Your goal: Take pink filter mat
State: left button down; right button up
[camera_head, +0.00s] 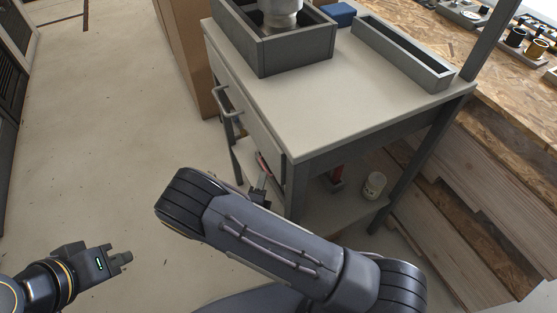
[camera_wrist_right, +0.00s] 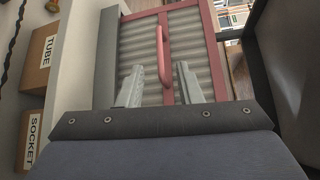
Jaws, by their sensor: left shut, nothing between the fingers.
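The pink filter mat (camera_wrist_right: 190,38) fills the middle of the right wrist view. It has a pink frame, a grey corrugated face and a pink bar handle (camera_wrist_right: 165,38). My right gripper (camera_wrist_right: 160,82) is open, its two fingers apart on either side of the handle's lower part. In the head view my right gripper (camera_head: 261,187) shows only in part, beside the cart's lower opening, behind my arm. My left gripper (camera_head: 122,258) is shut and empty, low at the left over bare floor.
A grey cart (camera_head: 310,110) stands ahead with an open box (camera_head: 285,55) and a long tray (camera_head: 400,52) on top. Its lower shelf holds a small pale can (camera_head: 374,186). Cardboard boxes labelled TUBE (camera_wrist_right: 46,53) and SOCKET (camera_wrist_right: 35,140) stand left. Floor left is clear.

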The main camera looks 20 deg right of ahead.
aim_at(265, 169)
jog(key=b+x, duration=0.2)
jog(key=x, duration=0.4)
grip_shut()
